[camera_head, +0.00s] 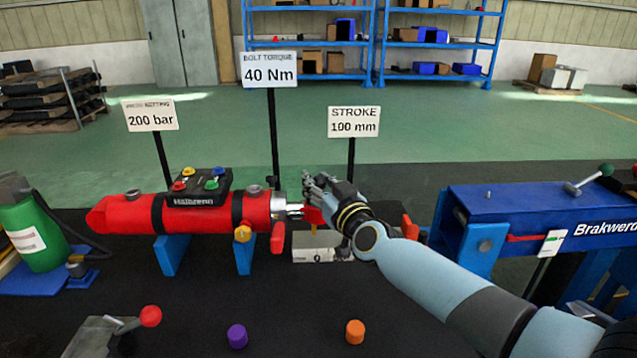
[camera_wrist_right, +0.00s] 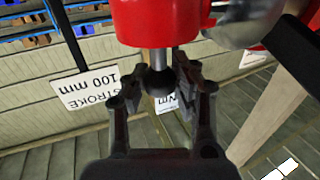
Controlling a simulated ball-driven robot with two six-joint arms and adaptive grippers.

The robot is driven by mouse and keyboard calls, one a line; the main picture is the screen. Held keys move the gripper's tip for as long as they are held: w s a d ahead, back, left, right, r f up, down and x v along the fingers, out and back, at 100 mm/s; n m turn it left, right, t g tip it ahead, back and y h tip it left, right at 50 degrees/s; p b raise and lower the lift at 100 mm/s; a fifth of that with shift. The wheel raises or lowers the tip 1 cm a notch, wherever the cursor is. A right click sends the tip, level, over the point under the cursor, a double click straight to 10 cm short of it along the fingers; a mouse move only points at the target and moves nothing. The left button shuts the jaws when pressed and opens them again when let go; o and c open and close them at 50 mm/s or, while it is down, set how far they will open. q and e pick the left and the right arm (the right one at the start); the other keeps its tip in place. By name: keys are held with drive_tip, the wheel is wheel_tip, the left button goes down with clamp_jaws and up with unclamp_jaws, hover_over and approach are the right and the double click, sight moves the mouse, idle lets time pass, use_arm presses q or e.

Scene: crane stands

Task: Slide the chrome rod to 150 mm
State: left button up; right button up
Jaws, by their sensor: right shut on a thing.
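The red cylinder (camera_head: 215,212) lies level on blue supports, with a bright metal section (camera_head: 279,204) at its right end. My right gripper (camera_head: 314,190) is at that end, beside a small red part (camera_head: 313,214). In the right wrist view, a short chrome rod (camera_wrist_right: 159,58) comes out of a red body (camera_wrist_right: 155,22) and ends in a dark ball. My right gripper (camera_wrist_right: 158,82) is shut on this dark ball (camera_wrist_right: 160,83). The stroke sign (camera_head: 354,122) reads 100 mm. My left gripper is not in view.
A blue bench unit (camera_head: 530,212) stands to the right. A green bottle (camera_head: 32,232) and a red-knobbed lever (camera_head: 150,316) are at the left. Purple (camera_head: 237,336) and orange (camera_head: 355,332) knobs stand in front. A pale block (camera_head: 308,246) sits under my right gripper.

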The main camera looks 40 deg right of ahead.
drive_tip(key=shift+w+f, duration=0.1)
clamp_jaws()
drive_tip(key=shift+d+f, duration=0.1)
drive_tip(key=shift+d, duration=0.1)
drive_tip(key=s+d, duration=0.8)
drive_tip(key=d, duration=0.4)
drive_tip(key=shift+d, duration=0.3)
drive_tip(key=shift+f, duration=0.1)
drive_tip(key=shift+o, duration=2.4)
unclamp_jaws()
drive_tip(key=shift+s, duration=0.1)
drive_tip(key=o, duration=0.5)
drive_tip(key=shift+s+r, duration=0.15)
drive_tip(key=shift+r, duration=0.05)
drive_tip(key=shift+c, duration=0.2)
drive_tip(key=shift+o, duration=0.5)
drive_tip(key=shift+w, duration=0.2)
